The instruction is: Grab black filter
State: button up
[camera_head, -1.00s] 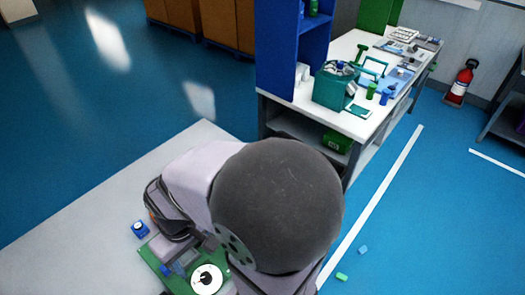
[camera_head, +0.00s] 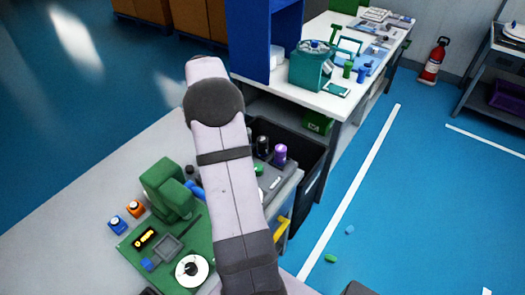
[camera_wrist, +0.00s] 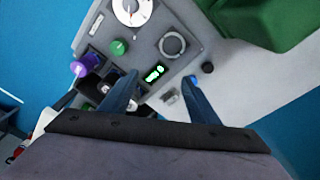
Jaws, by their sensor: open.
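In the head view my arm hides the gripper.
A green machine (camera_head: 170,188) and a green board (camera_head: 200,245) with a white dial (camera_head: 193,270) occupy the bench. A grey panel (camera_wrist: 190,25) with a green knob (camera_wrist: 118,47) lies below the gripper. A white table (camera_head: 345,62) stands behind. The floor at right is mostly open.

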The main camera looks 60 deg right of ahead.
aim_at(262, 139)
jog(key=s+d+f+m+b, duration=0.1)
jog(key=d+f, duration=0.1)
jog(key=d, duration=0.3)
jog(key=s+d+f+m, duration=0.2)
jog(key=d, duration=0.3)
jog(key=s+d+f+m+b, duration=0.1)
jog(key=s+d+f, duration=0.1)
jog(key=d, duration=0.3)
jog(key=shift+f+m+b, duration=0.15)
jog(key=shift+m+b, duration=0.15)
jog(key=shift+s+d, duration=0.15)
jog(key=shift+d, duration=0.1)
jog(key=shift+s+d+f+p, duration=0.15)
jog(key=shift+f+p, duration=0.45)
jog(key=shift+f, duration=0.6)
jog(key=shift+w+d+f+p, duration=0.15)
jog(key=shift+f+p, duration=0.5)
jog(key=shift+f, duration=0.6)
jog(key=shift+s+d+f+p, duration=0.15)
jog(key=shift+f+p, duration=0.45)
jog(key=shift+f, duration=0.6)
jog(key=c, duration=1.2)
